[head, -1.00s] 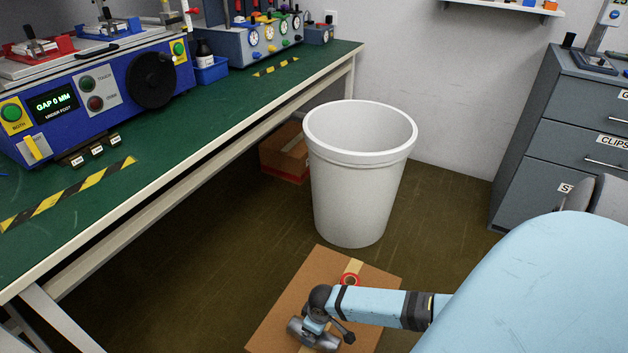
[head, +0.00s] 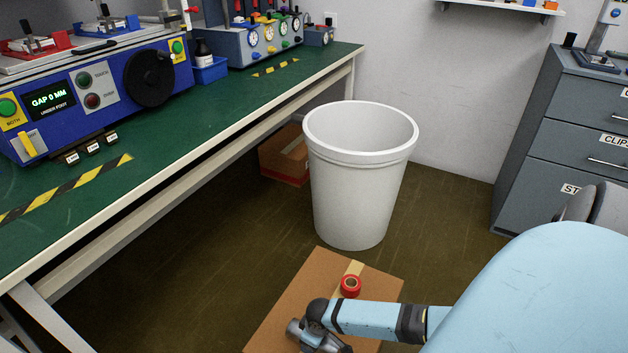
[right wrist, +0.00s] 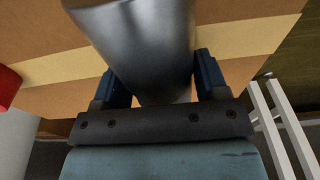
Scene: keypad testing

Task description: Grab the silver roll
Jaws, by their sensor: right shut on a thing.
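The silver roll (right wrist: 140,40) is a shiny grey cylinder in the right wrist view, between the two dark blue fingers of my right gripper (right wrist: 158,82). The gripper is shut on it. In the head view my right gripper (head: 316,337) is low at the bottom, over the cardboard box (head: 290,300), with the grey roll at its end. Whether the roll still touches the box top, I cannot tell. My left gripper is not in view.
A red tape roll (head: 350,286) sits on the box beside my right arm. A white bin (head: 358,190) stands just behind the box. A green workbench (head: 200,130) runs along the left, and grey drawers (head: 565,150) stand at the right.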

